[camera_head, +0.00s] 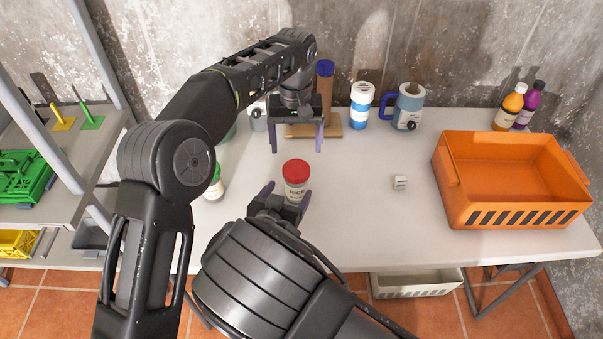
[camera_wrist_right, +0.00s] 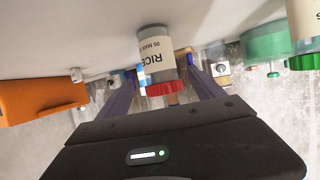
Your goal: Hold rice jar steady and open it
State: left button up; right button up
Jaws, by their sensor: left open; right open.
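The rice jar (camera_head: 296,186) stands upright on the white table in the head view, with a red lid and a label reading RICE. In the right wrist view the jar (camera_wrist_right: 157,55) shows upside down, between and beyond the two fingers. My right gripper (camera_head: 285,197) is open just in front of the jar, its fingers at the jar's near side; it also shows in the right wrist view (camera_wrist_right: 160,95). I cannot tell whether they touch it. My left gripper (camera_head: 297,148) is open and empty, above and behind the jar, fingers pointing down.
An orange crate (camera_head: 511,217) stands at the right. A green-capped jar (camera_head: 214,187) stands left. A small grey block (camera_head: 399,182) lies right of the jar.

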aim_at(293, 185)
jog(key=shift+s+a, duration=0.1)
jog(key=shift+s, duration=0.05)
jog(key=shift+x, duration=3.95)
jog(key=shift+c, duration=0.5)
grip_shut()
